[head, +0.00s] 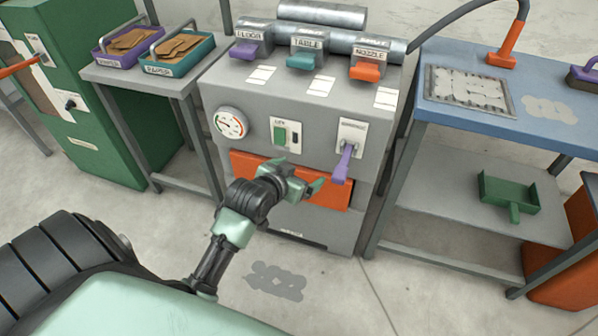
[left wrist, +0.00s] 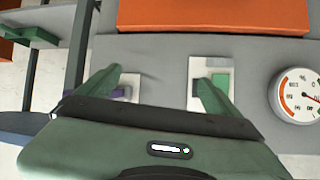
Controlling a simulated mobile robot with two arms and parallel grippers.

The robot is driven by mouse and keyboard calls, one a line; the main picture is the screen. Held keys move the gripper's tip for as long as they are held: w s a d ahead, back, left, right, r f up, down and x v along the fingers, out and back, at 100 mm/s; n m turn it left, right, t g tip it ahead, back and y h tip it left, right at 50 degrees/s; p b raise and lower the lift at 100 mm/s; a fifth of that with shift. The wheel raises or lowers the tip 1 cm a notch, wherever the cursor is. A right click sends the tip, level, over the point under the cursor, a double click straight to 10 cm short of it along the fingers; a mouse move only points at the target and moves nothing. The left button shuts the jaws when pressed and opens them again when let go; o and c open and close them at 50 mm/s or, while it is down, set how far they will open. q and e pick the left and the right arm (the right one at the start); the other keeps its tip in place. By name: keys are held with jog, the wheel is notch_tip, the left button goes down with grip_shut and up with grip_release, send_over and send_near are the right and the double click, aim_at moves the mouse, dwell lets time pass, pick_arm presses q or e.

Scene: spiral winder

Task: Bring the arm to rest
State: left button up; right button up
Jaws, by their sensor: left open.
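My left gripper (head: 300,175) is in front of the grey machine (head: 228,92), over its orange front panel (head: 245,164). Its two green fingers are spread, with nothing between them. The purple lever (head: 343,163) on the machine's front points down, just right of the gripper, and I cannot tell whether a finger touches it. In the left wrist view, the open fingers (left wrist: 160,82) reach toward the machine's face. The left finger overlaps the purple lever and the right finger overlaps the green switch (left wrist: 222,82). My right gripper is not in view.
A gauge (head: 230,122) sits left of the green switch. Purple, teal and orange levers line the machine's top. A side table with two trays (head: 205,61) stands left, a blue-topped bench (head: 430,103) right. A green dustpan (head: 508,195) lies on the bench's lower shelf.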

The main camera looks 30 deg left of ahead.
pick_arm(q)
jog(key=shift+f, duration=0.1)
dwell(0.5)
jog(key=s+d+f+g+p, duration=0.2)
jog(key=s+f+p, duration=0.15)
jog(key=f, duration=0.45)
jog(key=s+d+f+g+p, duration=0.1)
jog(key=s+f+g+p, duration=0.1)
jog(key=s+f, duration=0.45)
jog(key=s+d+f+g+p, duration=0.1)
jog(key=s+d+f+p, duration=0.15)
jog(key=f, duration=0.75)
jog(key=s+f+m+g+p, duration=0.1)
jog(key=s+f, duration=0.4)
jog(key=s, duration=1)
jog(key=s+d+f+m+g+p, duration=0.1)
jog(key=s+f+g+p, duration=0.3)
jog(key=s, duration=1.2)
jog(key=shift+s+f+g+h, duration=0.15)
jog(key=shift+f+g+h, duration=0.2)
jog(key=shift+f, duration=0.6)
pick_arm(e)
jog(key=s+d+r, duration=0.1)
jog(key=s, duration=0.6)
jog(key=s+d+r+g, duration=0.1)
jog(key=s, duration=0.5)
jog(key=shift+s+d+r, duration=0.3)
jog(key=shift+s+r, duration=0.05)
jog(key=shift+s, duration=0.05)
